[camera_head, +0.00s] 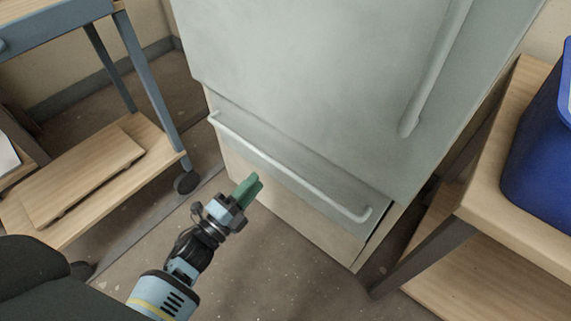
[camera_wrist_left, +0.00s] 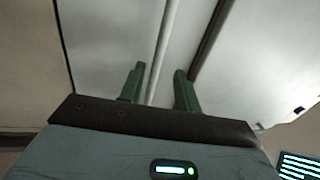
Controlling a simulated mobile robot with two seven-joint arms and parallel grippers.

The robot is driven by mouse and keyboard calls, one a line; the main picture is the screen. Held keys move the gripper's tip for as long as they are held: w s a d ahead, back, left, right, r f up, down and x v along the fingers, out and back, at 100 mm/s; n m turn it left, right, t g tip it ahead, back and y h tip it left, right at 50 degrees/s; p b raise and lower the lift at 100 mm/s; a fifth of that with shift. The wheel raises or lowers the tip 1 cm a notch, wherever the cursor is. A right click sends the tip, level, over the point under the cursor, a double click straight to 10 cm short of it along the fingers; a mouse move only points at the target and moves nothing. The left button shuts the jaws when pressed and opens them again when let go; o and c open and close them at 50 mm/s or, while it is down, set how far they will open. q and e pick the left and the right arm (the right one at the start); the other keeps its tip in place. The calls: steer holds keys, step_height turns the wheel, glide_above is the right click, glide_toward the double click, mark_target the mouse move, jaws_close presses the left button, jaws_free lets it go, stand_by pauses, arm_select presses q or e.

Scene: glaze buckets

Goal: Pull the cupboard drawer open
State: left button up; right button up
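The pale grey-green cupboard (camera_head: 310,75) stands in the middle of the head view. Its low drawer (camera_head: 310,182) has a long white bar handle (camera_head: 290,171). My left gripper (camera_head: 254,184) has green fingers and points at the drawer, just short of the handle in the picture. In the left wrist view the left gripper (camera_wrist_left: 160,69) is open, with the handle bar (camera_wrist_left: 168,35) running up between its two fingers. The bar looks beyond the fingertips, and I see no contact. A dark gap shows along one drawer edge. My right gripper is not in view.
A blue-framed cart (camera_head: 150,85) with a wooden lower shelf stands at the left. A wooden table (camera_head: 510,225) with a blue bin (camera_head: 540,160) stands at the right. The floor (camera_head: 270,265) before the drawer is clear. A tall door handle (camera_head: 435,70) is above.

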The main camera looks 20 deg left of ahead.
mark_target(273, 161)
arm_select(q)
steer(key=b+x, duration=0.1)
steer(key=x, duration=0.6)
steer(key=shift+w+d+f, duration=0.1)
steer(key=shift+w, duration=0.3)
steer(key=shift+w+d, duration=0.1)
steer(key=shift+w, duration=0.05)
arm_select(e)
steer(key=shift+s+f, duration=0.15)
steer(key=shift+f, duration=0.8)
arm_select(q)
jaws_close()
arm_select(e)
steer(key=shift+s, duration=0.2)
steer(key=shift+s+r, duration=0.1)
